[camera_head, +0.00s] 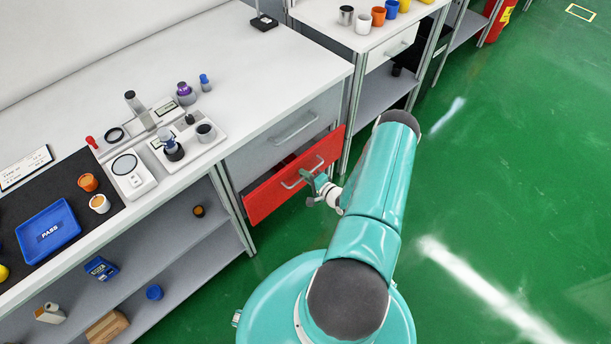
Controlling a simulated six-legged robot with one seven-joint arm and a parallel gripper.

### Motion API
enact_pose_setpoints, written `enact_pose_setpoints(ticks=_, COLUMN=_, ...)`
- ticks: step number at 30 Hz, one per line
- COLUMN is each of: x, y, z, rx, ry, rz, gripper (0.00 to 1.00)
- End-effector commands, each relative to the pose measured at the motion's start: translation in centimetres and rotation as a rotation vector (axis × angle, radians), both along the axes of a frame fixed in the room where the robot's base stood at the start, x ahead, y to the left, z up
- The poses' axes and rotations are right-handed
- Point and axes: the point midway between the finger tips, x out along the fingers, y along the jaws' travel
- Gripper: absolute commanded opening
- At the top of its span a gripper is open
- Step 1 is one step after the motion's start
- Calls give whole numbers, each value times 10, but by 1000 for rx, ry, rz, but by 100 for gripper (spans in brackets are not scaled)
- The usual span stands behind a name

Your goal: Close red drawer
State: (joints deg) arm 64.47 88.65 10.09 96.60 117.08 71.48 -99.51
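The red drawer (269,196) is the lower drawer of the white workbench, and it stands pulled out a little from the bench front. A dark gap shows along its top edge. It has a pale bar handle (291,183) across its front. My gripper (309,177) is at the right part of the red drawer's front, by the right end of the handle. The fingers are small in this view and partly overlap the handle, so I cannot tell whether they touch it or whether they are open.
A grey drawer (290,130) above the red one is shut. The white bench top (270,75) holds instruments, and a blue tray (48,231) lies on a dark mat. A second bench (330,22) with several cups stands behind. The green floor (520,170) to the right is clear.

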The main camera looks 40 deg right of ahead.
Motion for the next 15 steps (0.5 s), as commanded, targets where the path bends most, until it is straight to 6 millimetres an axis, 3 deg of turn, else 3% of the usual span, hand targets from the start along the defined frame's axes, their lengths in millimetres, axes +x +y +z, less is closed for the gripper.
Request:
enact_pose_setpoints(ticks=7, x=3, y=0, z=0, rx=-1, ry=-1, rz=1, gripper=0)
enact_pose_setpoints(ticks=15, x=42, y=1, z=0, rx=-1, ry=-1, rz=1, gripper=0)
